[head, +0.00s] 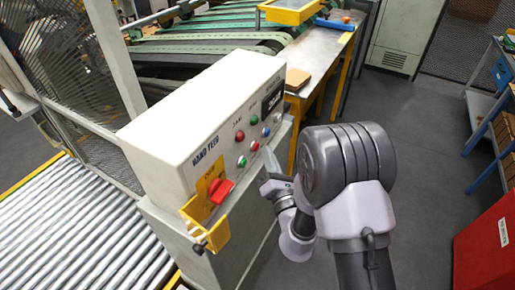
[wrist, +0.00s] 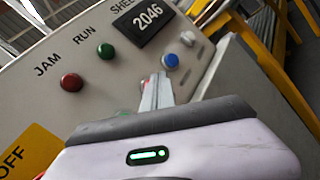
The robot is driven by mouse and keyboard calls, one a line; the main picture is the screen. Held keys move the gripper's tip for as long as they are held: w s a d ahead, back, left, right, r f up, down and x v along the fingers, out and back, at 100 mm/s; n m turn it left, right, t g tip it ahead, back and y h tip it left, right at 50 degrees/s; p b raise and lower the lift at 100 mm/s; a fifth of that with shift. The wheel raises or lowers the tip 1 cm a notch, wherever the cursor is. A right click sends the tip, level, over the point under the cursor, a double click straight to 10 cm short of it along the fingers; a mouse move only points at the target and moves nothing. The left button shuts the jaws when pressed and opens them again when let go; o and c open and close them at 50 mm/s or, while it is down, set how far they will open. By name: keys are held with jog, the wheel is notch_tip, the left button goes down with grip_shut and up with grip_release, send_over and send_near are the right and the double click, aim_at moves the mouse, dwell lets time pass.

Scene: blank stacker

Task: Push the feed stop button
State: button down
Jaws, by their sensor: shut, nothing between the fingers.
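A pale control box (head: 190,125) labelled HAND FEED stands left of my arm. A red button (head: 254,146) sits on its front panel, between a green button (head: 242,162) and a blue button (head: 266,131). My gripper (head: 268,157) is shut and empty, its fingers pointing at the panel close to the red button. In the wrist view the fingers (wrist: 157,90) cover most of the lower buttons. A little red shows just left of them. I cannot tell whether the fingertips touch the panel. No label for feed stop is readable.
A red rotary switch (head: 217,190) on a yellow OFF plate is at the panel's near end. The wrist view shows a red JAM lamp (wrist: 71,82), a green RUN lamp (wrist: 105,51) and a display (wrist: 149,18) reading 2046. Open floor (head: 425,130) lies right of my arm.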

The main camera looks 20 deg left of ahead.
jog(key=shift+d, duration=0.2)
jog(key=d+b, duration=0.1)
jog(key=d, duration=0.1)
jog(key=d+b, duration=0.1)
jog(key=d, duration=0.1)
jog(key=shift+s+d, duration=0.2)
jog(key=shift+d, duration=0.2)
dwell(0.6)
